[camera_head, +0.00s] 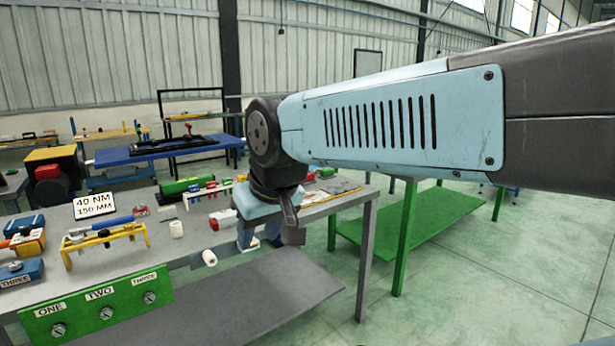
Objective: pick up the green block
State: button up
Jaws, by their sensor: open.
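A long green piece (182,187) lies on the grey workbench (150,243), left of my arm; I cannot tell surely that it is the green block. A smaller green piece (326,172) shows behind my wrist, partly hidden and too small to make out. My gripper (248,248) hangs below my wrist at the bench's near right edge. It is open, with its grey fingers apart, and no object shows between them. It is nearer to the camera than the long green piece and apart from it. My arm hides part of the bench's right end.
A blue table (165,150) stands behind. Open floor (480,270) lies right.

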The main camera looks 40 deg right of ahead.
aim_at(325, 174)
jog(key=u, duration=0.05)
jog(key=k, duration=0.45)
jog(key=z, duration=0.85)
jog(key=i, duration=0.85)
jog(key=z, duration=0.85)
jog(key=i, duration=1.4)
jog(key=u, duration=0.3)
jog(key=i, duration=0.85)
jog(key=u, duration=0.45)
jog(key=k, duration=0.8)
jog(key=u, duration=0.05)
